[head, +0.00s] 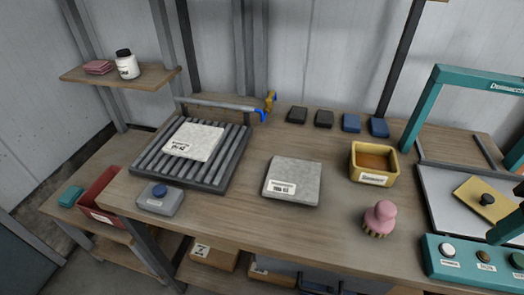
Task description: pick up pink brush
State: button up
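The pink brush (380,217) stands on the wooden table near its front edge, right of centre. It has a rounded pink knob on top and short tan bristles underneath, resting on the tabletop. Nothing touches it. My gripper does not show in this view.
A yellow bin (373,165) stands just behind the brush. A grey slab (292,182) lies to its left. A teal-framed machine (434,108) with a button panel (440,267) stands to its right. A slatted rack (144,164) holds another slab (194,141). The front table strip around the brush is clear.

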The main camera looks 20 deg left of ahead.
aim_at(379, 218)
jog(key=u, duration=1.3)
jog(key=k, duration=0.8)
jog(key=z, duration=1.15)
jog(key=i, duration=0.5)
